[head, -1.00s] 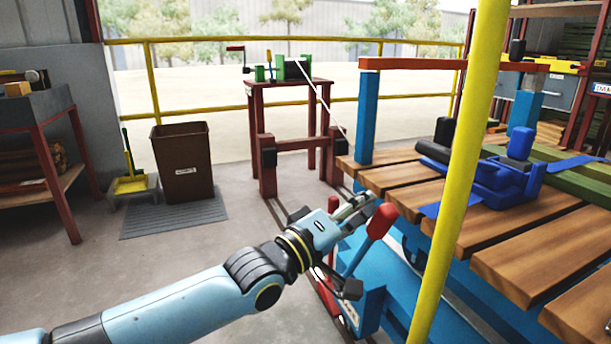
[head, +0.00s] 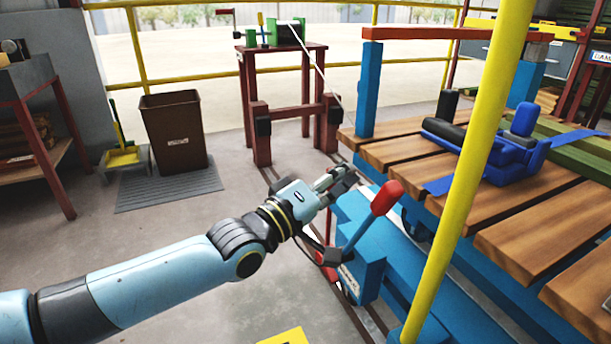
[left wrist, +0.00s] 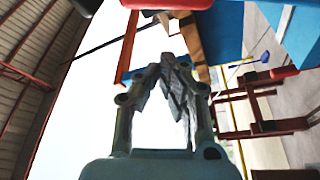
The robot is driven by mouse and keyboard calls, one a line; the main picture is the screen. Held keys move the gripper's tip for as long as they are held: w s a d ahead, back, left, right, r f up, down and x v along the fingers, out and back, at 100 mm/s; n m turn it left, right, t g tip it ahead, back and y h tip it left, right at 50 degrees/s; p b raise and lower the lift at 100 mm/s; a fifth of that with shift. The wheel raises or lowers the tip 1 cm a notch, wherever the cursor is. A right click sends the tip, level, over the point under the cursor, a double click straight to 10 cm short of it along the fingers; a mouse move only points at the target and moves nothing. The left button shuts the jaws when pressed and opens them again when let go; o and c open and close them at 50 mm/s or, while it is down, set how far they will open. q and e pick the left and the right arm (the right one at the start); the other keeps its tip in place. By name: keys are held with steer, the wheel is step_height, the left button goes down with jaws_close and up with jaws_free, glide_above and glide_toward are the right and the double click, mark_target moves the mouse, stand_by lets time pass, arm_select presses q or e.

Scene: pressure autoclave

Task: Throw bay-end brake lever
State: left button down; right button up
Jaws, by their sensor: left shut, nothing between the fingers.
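A red shape at the top edge there looks like the lever grip, cut off by the frame. My right gripper is not in view.
A yellow post (head: 468,175) stands right of the lever, in front of the deck (head: 400,151). A blue clamp-like device (head: 490,150) sits on the deck. A red stand (head: 290,95), brown bin (head: 174,132) and yellow railing are behind. Floor left of the lever is clear.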

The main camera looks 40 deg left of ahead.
arm_select(q)
steer(key=s+p, duration=0.1)
steer(key=s, duration=0.6)
steer(key=shift+f, duration=0.15)
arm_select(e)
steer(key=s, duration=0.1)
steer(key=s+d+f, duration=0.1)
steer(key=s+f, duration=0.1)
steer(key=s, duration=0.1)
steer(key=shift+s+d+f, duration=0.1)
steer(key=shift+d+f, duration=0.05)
arm_select(q)
steer(key=shift+a, duration=0.1)
